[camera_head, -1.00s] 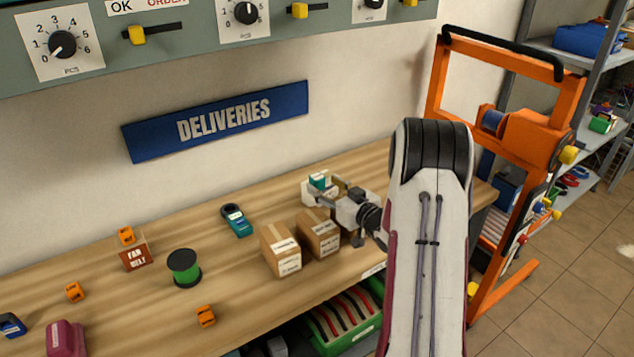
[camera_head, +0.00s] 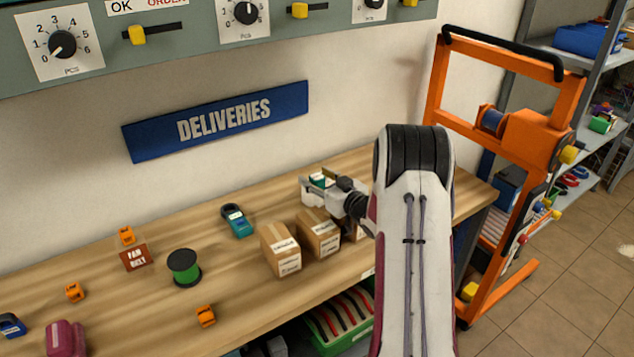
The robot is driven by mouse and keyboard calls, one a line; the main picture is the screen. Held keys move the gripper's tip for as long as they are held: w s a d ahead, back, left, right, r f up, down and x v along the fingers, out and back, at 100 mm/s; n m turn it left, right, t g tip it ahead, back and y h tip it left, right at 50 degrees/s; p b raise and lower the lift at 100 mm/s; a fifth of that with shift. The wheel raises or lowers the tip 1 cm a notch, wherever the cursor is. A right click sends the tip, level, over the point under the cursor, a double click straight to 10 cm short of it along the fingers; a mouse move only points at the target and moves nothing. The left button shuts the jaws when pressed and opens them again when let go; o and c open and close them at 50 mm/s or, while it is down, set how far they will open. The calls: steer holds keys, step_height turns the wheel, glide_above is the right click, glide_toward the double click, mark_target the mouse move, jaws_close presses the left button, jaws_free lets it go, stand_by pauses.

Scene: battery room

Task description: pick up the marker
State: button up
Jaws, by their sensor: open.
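I cannot make out a marker in this view. My gripper (camera_head: 314,190) is over the back right part of the wooden workbench (camera_head: 215,235), just behind two cardboard boxes. It is open. A small teal and white thing (camera_head: 322,180) shows at the gripper; I cannot tell whether it lies between the fingers or behind them. My arm hides the right part of the bench.
The cardboard boxes (camera_head: 281,250) (camera_head: 318,234) stand close in front of my gripper. A teal meter (camera_head: 236,220), a green spool (camera_head: 184,267) and small orange items (camera_head: 205,316) lie leftward. An orange frame (camera_head: 545,130) stands at right.

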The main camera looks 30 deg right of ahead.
mark_target(317, 176)
steer(key=c, duration=1.3)
steer(key=shift+r, duration=0.1)
steer(key=shift+r, duration=4.95)
